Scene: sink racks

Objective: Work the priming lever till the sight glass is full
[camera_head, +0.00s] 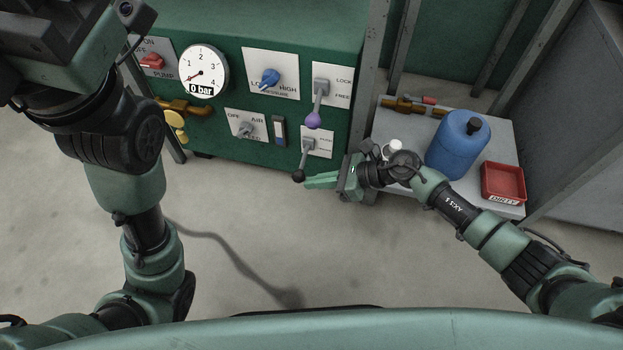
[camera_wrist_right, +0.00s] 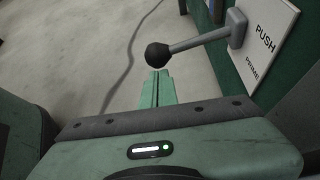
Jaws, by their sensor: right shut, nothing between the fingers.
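The priming lever (camera_head: 307,158) has a grey arm with a black ball knob and sticks out from a white plate (camera_head: 323,142) on the green panel. In the right wrist view the lever (camera_wrist_right: 200,40) slants down to the left, from a plate lettered PUSH and PRIME. My right gripper (camera_head: 306,182) is shut and empty, its fingertips close by the knob; in the wrist view they (camera_wrist_right: 158,75) appear just below it. I cannot tell whether they touch. A narrow dark-framed window (camera_head: 279,131), likely the sight glass, is left of the lever; its level is too small to read. My left arm is at the left; its fingers are not visible.
The green panel also carries a gauge (camera_head: 204,71) reading 0 bar, a blue knob (camera_head: 265,79), a purple-tipped lever (camera_head: 313,119) and a red switch (camera_head: 151,61). A shelf at right holds a blue jug (camera_head: 452,150) and a red tray (camera_head: 503,180).

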